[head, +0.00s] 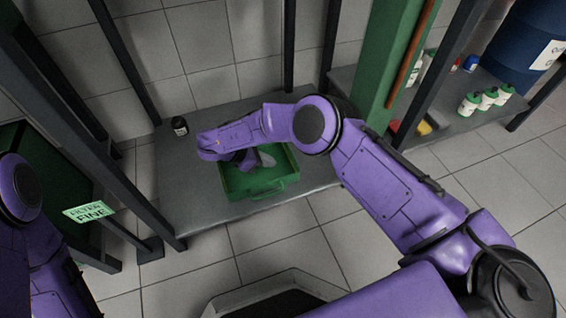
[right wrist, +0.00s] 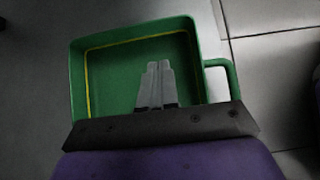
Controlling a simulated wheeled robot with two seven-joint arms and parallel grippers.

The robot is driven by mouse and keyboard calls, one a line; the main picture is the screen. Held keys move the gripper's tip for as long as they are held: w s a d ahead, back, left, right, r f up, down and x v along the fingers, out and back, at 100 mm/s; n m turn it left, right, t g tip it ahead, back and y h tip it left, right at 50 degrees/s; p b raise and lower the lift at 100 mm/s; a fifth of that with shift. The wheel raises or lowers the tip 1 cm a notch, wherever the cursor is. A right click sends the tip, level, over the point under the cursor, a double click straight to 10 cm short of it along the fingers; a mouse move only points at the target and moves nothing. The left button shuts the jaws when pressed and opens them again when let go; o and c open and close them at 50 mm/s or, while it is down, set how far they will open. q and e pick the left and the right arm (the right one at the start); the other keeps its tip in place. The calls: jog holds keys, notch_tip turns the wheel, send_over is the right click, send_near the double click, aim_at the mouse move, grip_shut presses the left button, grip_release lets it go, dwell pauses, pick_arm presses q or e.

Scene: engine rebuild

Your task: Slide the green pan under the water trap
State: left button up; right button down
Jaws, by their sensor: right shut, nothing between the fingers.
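The green pan (head: 240,187) sits on the low grey shelf (head: 200,215), its looped handle towards the shelf's front edge. In the right wrist view the pan (right wrist: 110,75) is empty inside apart from my fingers in front of it, with a yellow line around its inner wall and the handle (right wrist: 231,78) at right. My right gripper (right wrist: 158,66) is shut and empty, over or in the pan; its exact height is unclear. In the head view my right arm partly covers the pan. I cannot make out the water trap. My left gripper is out of view.
A small dark bottle (head: 180,125) stands on the shelf left of the pan. Dark posts frame the shelf. A green column (head: 383,65) rises to the right. A green sign (head: 88,212) hangs left.

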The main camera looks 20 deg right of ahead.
aim_at(294, 161)
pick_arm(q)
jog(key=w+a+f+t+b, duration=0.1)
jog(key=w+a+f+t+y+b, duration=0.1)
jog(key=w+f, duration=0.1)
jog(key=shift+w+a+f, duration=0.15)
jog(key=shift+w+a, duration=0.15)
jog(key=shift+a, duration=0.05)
pick_arm(e)
jog(key=d, duration=0.1)
jog(key=d+f, duration=0.1)
jog(key=d, duration=0.1)
jog(key=d+f, duration=0.1)
jog(key=d, duration=0.1)
jog(key=shift+d+f, duration=0.1)
jog(key=shift+d, duration=0.05)
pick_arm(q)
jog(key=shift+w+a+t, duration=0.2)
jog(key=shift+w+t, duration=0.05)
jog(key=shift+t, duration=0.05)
pick_arm(e)
jog(key=shift+d, duration=0.35)
